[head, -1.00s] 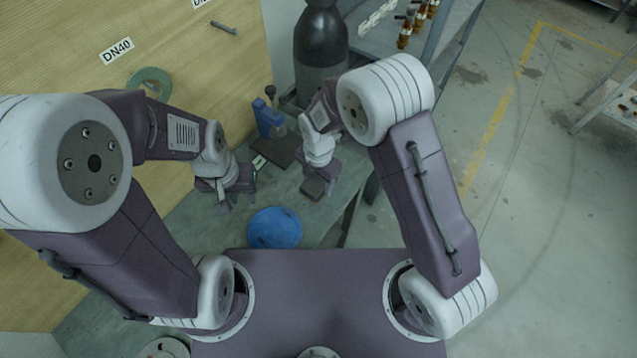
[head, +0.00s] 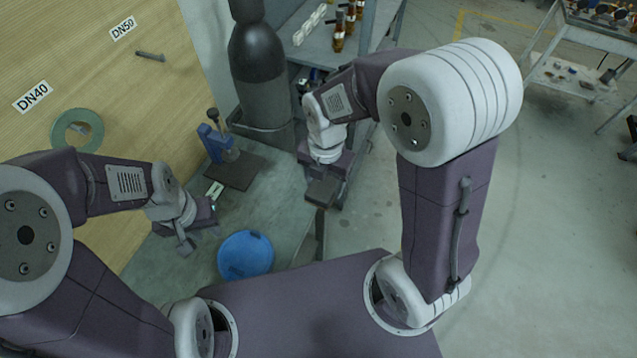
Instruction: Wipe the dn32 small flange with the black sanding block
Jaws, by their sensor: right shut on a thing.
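My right gripper (head: 323,192) is shut on a dark block, which looks like the black sanding block (head: 322,190). It holds the block over the bench's right edge, right of the blue vise. My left gripper (head: 200,238) is over the bench beside the wooden board, with its fingers apart and nothing seen between them. I cannot make out a small flange marked DN32. A green ring (head: 62,127) hangs on the board under the DN40 label.
A blue round object (head: 245,254) lies on the green-grey bench (head: 283,195). A blue vise (head: 216,143) stands on a dark plate (head: 238,171) behind it. A dark cylinder (head: 258,75) stands at the back. Open floor (head: 540,200) is at the right.

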